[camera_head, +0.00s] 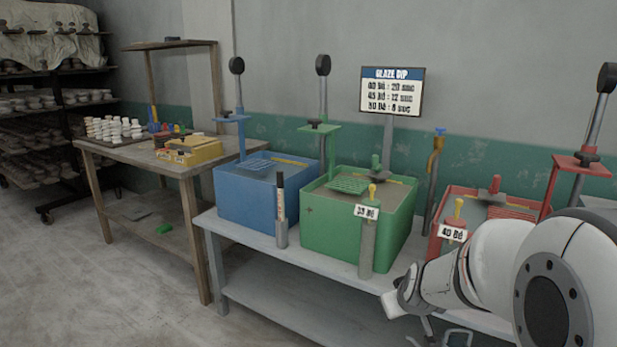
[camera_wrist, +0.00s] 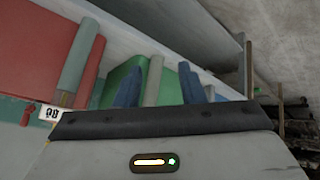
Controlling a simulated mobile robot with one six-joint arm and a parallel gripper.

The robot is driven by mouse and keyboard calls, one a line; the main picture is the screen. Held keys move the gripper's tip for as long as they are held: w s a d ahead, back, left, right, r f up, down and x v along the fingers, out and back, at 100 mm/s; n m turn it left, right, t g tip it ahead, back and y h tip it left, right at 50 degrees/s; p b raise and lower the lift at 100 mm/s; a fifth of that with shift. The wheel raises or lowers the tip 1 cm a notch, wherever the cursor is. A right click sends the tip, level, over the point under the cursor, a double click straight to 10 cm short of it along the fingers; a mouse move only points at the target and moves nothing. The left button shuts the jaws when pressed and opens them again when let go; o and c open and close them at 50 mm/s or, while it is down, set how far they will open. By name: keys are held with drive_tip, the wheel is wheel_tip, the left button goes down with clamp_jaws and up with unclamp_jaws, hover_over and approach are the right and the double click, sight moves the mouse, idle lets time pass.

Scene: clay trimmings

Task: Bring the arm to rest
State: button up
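My arm (camera_head: 490,270) reaches in from the lower right of the head view, in front of the red tub and above the front of the bench. My gripper's wrist end points down near the bottom edge there, and its fingertips cannot be made out. In the wrist view, the two blue fingers of my gripper (camera_wrist: 160,75) stand apart with a gap between them. A grey post (camera_wrist: 153,80) shows through that gap, beyond the fingers. I see nothing held.
A grey bench (camera_head: 290,285) carries a blue tub (camera_head: 250,205), a green tub (camera_head: 325,225) and a red tub (camera_head: 450,205). Upright grey holders stand along its front, close to my arm. A wooden table (camera_head: 135,158) is at left. Open floor (camera_head: 100,290) lies at lower left.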

drive_tip(key=s+a+r+m+g+p, duration=0.1)
drive_tip(key=s+a+r+g+p, duration=0.1)
drive_tip(key=s+r+p, duration=0.2)
drive_tip(key=s+a+r+m+g+p, duration=0.2)
drive_tip(key=s+r+p, duration=0.3)
drive_tip(key=s+r, duration=0.6)
drive_tip(key=s+a+g, duration=0.1)
drive_tip(key=s, duration=0.6)
drive_tip(key=shift+a+y+p, duration=0.2)
drive_tip(key=shift+y+p, duration=0.1)
drive_tip(key=shift+s+r, duration=0.1)
